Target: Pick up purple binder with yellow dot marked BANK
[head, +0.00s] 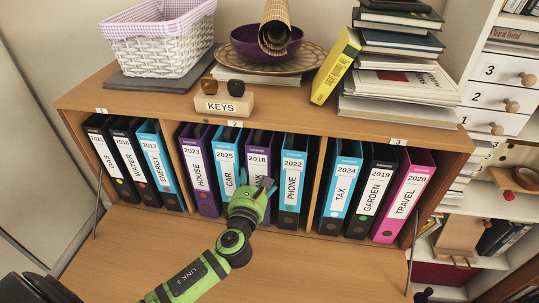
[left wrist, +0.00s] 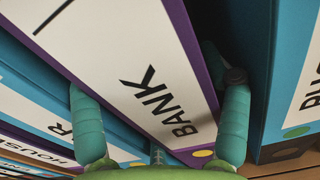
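The purple BANK binder (left wrist: 207,75) fills the middle of the left wrist view, with a white label and a yellow dot near my palm. In the head view the purple 2018 binder (head: 258,158) stands in the middle compartment, its lower part hidden by my gripper. My left gripper (head: 256,186) is open around its spine, one finger on each side. In the left wrist view the right finger reaches into the dark gap beside the binder. I cannot tell whether both fingers touch it. My right gripper is not in view.
The blue CAR binder (head: 226,157) and blue PHONE binder (head: 291,175) flank it closely. More binders fill the side compartments. A KEYS holder (head: 224,104), basket (head: 160,45), purple bowl (head: 245,40) and books (head: 405,84) sit on top. The desk surface (head: 330,272) in front is clear.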

